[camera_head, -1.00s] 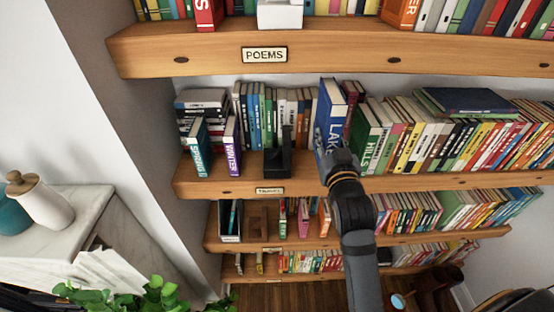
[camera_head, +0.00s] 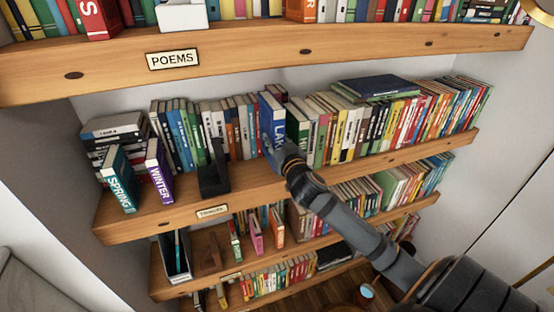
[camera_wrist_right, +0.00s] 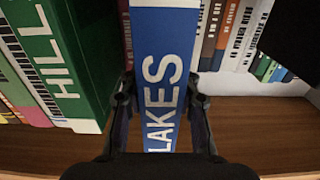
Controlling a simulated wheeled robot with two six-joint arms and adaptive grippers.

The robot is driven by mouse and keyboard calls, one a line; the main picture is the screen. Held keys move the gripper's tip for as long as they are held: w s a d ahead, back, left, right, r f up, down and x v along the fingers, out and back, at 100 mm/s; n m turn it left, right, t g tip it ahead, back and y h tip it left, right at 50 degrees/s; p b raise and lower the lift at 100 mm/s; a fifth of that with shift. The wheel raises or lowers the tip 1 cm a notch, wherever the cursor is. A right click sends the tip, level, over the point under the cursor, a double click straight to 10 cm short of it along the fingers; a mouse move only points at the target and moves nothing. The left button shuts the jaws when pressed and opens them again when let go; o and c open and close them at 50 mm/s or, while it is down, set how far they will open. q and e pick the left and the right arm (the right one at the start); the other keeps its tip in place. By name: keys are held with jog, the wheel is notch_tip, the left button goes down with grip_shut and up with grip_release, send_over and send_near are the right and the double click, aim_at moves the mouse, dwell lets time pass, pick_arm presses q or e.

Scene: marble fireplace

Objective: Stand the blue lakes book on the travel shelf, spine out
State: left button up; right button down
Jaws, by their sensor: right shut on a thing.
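The blue lakes book (camera_head: 272,122) stands upright on the middle shelf (camera_head: 255,192), with its lettered spine facing out. The shelf's small label (camera_head: 212,211) is hard to read. My right gripper (camera_head: 283,150) is at the book's front, shut on it. In the right wrist view, my right gripper's fingers (camera_wrist_right: 160,105) lie on both sides of the blue spine (camera_wrist_right: 163,70), which reads LAKES; its lower end is hidden by the gripper. My left gripper is not in view.
A black bookend (camera_head: 213,178) stands left of the blue book. The spring book (camera_head: 118,178) and winter book (camera_head: 158,170) jut forward farther left. The poems shelf (camera_head: 250,48) overhangs above. Bare shelf wood shows in front of the row.

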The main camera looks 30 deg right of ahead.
jog(key=shift+w+d+f, duration=0.5)
jog(key=shift+f, duration=0.15)
jog(key=f+b, duration=0.2)
jog(key=b, duration=0.1)
jog(key=f+b, duration=0.1)
jog(key=f, duration=0.1)
jog(key=shift+w+d, duration=0.1)
jog(key=shift+d, duration=0.15)
jog(key=shift+f, duration=0.15)
jog(key=shift+r, duration=0.2)
jog(key=c, duration=1)
grip_release()
jog(key=shift+f, duration=0.15)
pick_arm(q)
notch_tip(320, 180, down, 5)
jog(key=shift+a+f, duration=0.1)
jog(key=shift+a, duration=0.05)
